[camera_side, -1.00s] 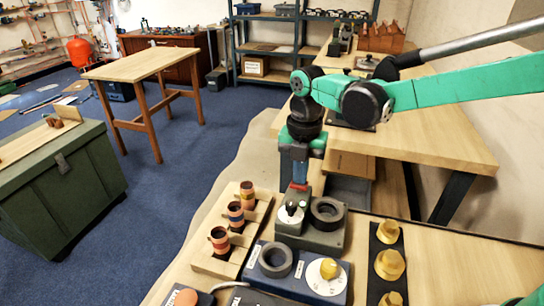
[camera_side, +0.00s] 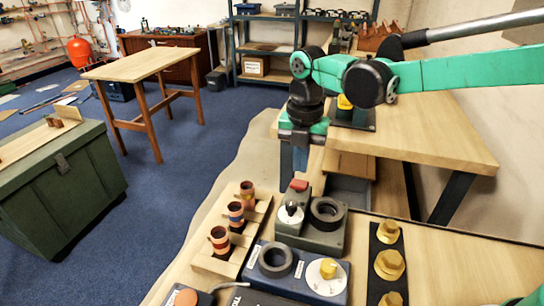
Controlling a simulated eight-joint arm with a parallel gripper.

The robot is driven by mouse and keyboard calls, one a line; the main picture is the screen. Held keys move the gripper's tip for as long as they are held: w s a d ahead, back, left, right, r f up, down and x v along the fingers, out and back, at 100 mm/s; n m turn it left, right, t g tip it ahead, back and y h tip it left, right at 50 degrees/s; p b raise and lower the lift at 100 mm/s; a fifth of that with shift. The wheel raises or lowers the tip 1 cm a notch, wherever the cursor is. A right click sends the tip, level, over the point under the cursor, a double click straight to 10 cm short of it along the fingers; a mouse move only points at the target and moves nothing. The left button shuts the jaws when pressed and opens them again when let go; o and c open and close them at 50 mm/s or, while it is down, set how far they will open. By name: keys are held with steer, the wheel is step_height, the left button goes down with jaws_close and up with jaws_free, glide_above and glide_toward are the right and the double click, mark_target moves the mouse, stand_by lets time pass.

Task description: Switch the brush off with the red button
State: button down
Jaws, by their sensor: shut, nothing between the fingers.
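The red button (camera_side: 299,185) sits on top of a grey block at the back of a grey-green machine base (camera_side: 311,237) on the front bench. A white round part with a dark knob (camera_side: 291,212) and a dark ring (camera_side: 327,211) are on the same base. Which part is the brush is hard to tell. My gripper (camera_side: 300,168) points down, shut and empty, just above and behind the button in the picture. A small gap seems to show between its fingertips and the button. Whether the button is pressed in cannot be seen.
A wooden rack (camera_side: 230,250) with several copper fittings stands left of the base. A blue box (camera_side: 298,272) with a dark ring and a yellow knob is in front. Brass fittings (camera_side: 389,264) stand on a dark strip at right. Another wooden bench (camera_side: 440,135) lies behind.

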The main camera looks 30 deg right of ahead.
mark_target(300, 182)
step_height(300, 182, up, 10)
steer(key=shift+f, duration=0.15)
stand_by(0.7)
steer(key=s+d+f+m+t, duration=0.3)
steer(key=s+m, duration=0.3)
steer(key=m, duration=0.7)
steer(key=s+d+f+m+t, duration=0.4)
steer(key=s+d+m, duration=0.1)
steer(key=m, duration=0.8)
steer(key=shift+s+d+m, duration=0.35)
steer(key=shift+d+m, duration=0.05)
steer(key=shift+d, duration=0.05)
